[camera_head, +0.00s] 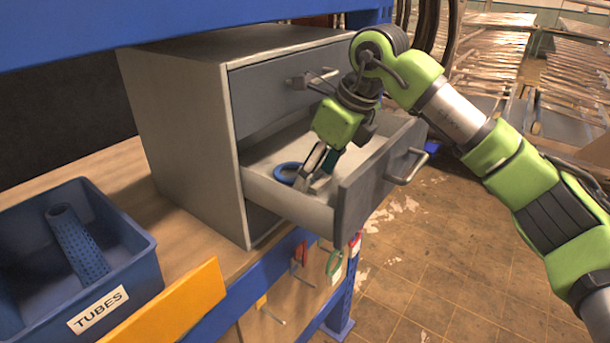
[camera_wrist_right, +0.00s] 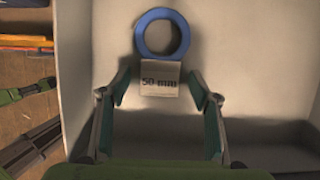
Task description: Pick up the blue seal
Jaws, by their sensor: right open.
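The blue seal (camera_head: 287,172) is a flat ring lying in the open drawer (camera_head: 290,202) of the grey cabinet. In the right wrist view the seal (camera_wrist_right: 162,14) lies at the top middle, just beyond my fingertips, beside a label reading "50 mm" (camera_wrist_right: 159,80). My right gripper (camera_head: 307,177) reaches down into the drawer next to the seal. In the right wrist view its fingers (camera_wrist_right: 160,87) are spread apart with nothing between them but the label. My left gripper is not in view.
The cabinet (camera_head: 185,130) has a closed upper drawer (camera_head: 285,85) above the open one. A blue bin (camera_head: 150,275) marked "TUBES" holds a blue perforated tube (camera_head: 78,243). A yellow-orange panel (camera_head: 180,305) stands in front. Tools hang below the bench edge.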

